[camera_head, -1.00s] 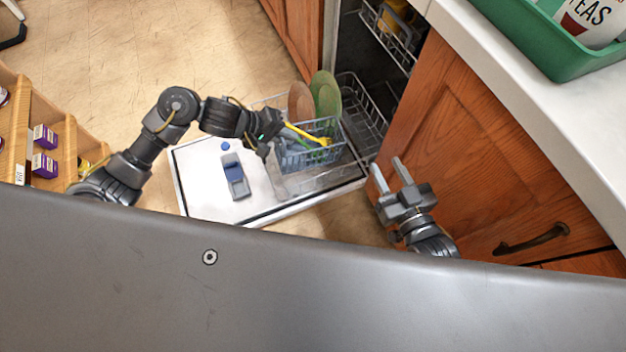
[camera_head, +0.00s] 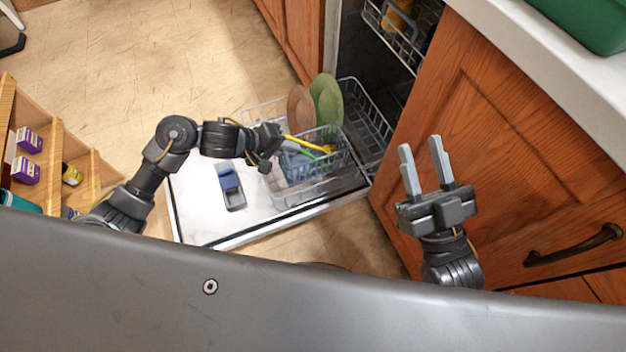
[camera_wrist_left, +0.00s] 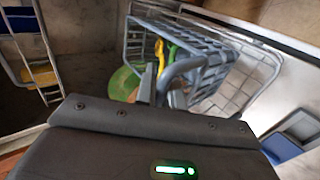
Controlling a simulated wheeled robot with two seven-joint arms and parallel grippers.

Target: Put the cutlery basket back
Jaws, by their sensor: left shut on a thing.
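The blue-grey cutlery basket (camera_head: 325,160) holds yellow and green utensils (camera_head: 308,145). It is over the lower rack (camera_head: 372,128) of the open dishwasher, in front of the plates. I cannot tell whether it rests on the rack floor. My left gripper (camera_head: 272,140) is at the basket's left side, shut on its handle. In the left wrist view the basket (camera_wrist_left: 215,75) looks tilted and its curved grey handle (camera_wrist_left: 180,66) meets the fingers. My right gripper (camera_head: 424,164) is open and empty, in front of the wooden cabinet, right of the door.
A green plate (camera_head: 326,100) and a brown plate (camera_head: 300,107) stand behind the basket. The white dishwasher door (camera_head: 200,205) lies open, with a blue-lidded dispenser (camera_head: 230,188). A wooden cabinet (camera_head: 500,150) bounds the right; a shelf with purple boxes (camera_head: 28,140) stands left.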

